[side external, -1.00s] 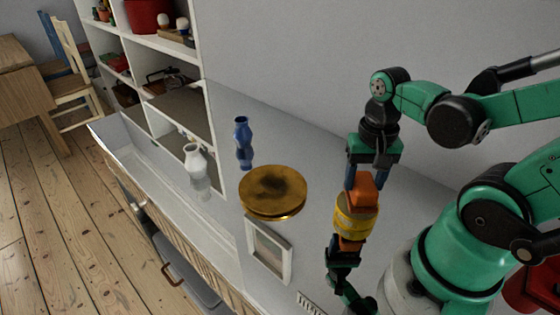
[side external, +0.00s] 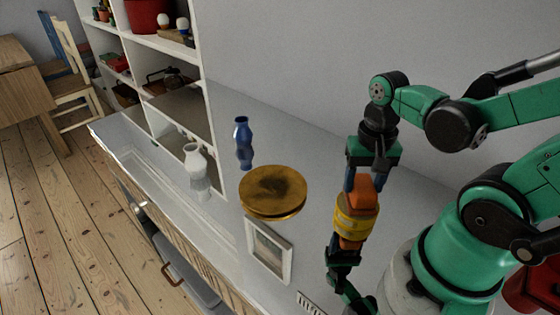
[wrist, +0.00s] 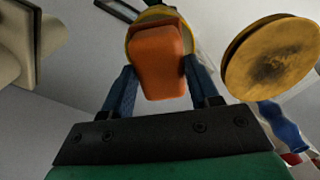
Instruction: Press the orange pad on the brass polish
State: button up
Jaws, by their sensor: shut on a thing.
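The orange pad (side external: 362,190) is a small block between the two blue fingers of my gripper (side external: 364,180). My gripper, also in the wrist view (wrist: 160,78), is shut on the orange pad, with a finger on each side of it. The brass polish (side external: 350,218) looks like a round yellow tin directly below the pad. In the wrist view, its yellow rim (wrist: 133,30) shows behind the orange pad (wrist: 160,62). The pad appears to touch the tin, but its underside is hidden. The glossy top mirrors the tin, pad and fingers below.
A round brass plate (side external: 272,185) with a dark smudge lies left of the tin. A blue vase (side external: 242,140) and a white vase (side external: 195,160) stand farther left. A framed picture (side external: 270,250) is near the front edge. White shelves (side external: 185,90) rise at the back left.

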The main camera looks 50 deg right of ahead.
aim_at(363, 184)
jog(key=shift+f, duration=0.4)
dwell(1.0)
jog(key=shift+r, duration=0.1)
jog(key=shift+r, duration=3.45)
jog(key=shift+w, duration=0.1)
